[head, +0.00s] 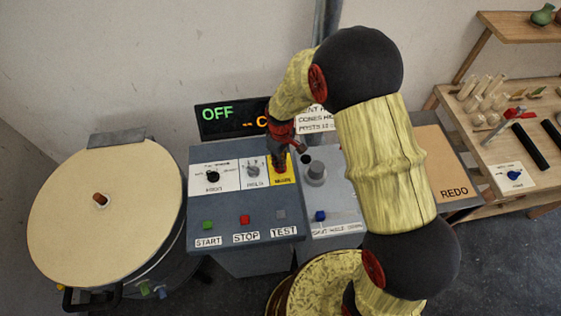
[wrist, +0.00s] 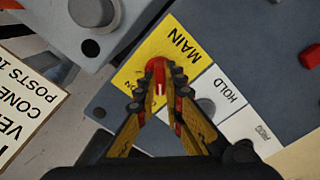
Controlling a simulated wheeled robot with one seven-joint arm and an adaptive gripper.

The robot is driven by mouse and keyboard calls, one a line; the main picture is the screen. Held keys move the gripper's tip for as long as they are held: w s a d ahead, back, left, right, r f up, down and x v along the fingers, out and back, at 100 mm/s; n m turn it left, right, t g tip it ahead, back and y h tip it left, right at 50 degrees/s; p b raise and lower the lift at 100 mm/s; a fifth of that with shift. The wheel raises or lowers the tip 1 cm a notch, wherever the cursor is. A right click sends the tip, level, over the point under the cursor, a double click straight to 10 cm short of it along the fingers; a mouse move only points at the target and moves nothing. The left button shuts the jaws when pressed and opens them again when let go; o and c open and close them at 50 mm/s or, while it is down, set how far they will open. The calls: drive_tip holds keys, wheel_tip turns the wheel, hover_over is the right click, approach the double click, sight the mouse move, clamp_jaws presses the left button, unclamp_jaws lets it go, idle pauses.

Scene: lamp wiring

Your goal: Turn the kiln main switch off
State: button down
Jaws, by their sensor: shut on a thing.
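The kiln main switch is a red knob (wrist: 157,68) on a yellow plate marked MAIN (wrist: 181,38). In the wrist view a pale line on the knob points toward my gripper. Lettering that seems to read ON shows beside one finger; any other marking is hidden. My gripper (wrist: 158,96) has one finger on each side of the knob and is shut on it. In the head view my gripper (head: 280,162) reaches down over the yellow plate (head: 283,180) and hides most of the knob. The display (head: 219,113) shows green OFF and a partly covered orange reading.
The control box (head: 225,262) also carries HOLD and another dial, plus START (head: 208,225), STOP (head: 244,220) and TEST (head: 280,215) buttons. A grey box with a round knob (head: 316,173) stands close on the right. The kiln lid (head: 75,215) is at left, a wooden bench at right.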

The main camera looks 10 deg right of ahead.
drive_tip(key=c, duration=2)
unclamp_jaws()
drive_tip(key=shift+o, duration=0.5)
wheel_tip(320, 180, up, 12)
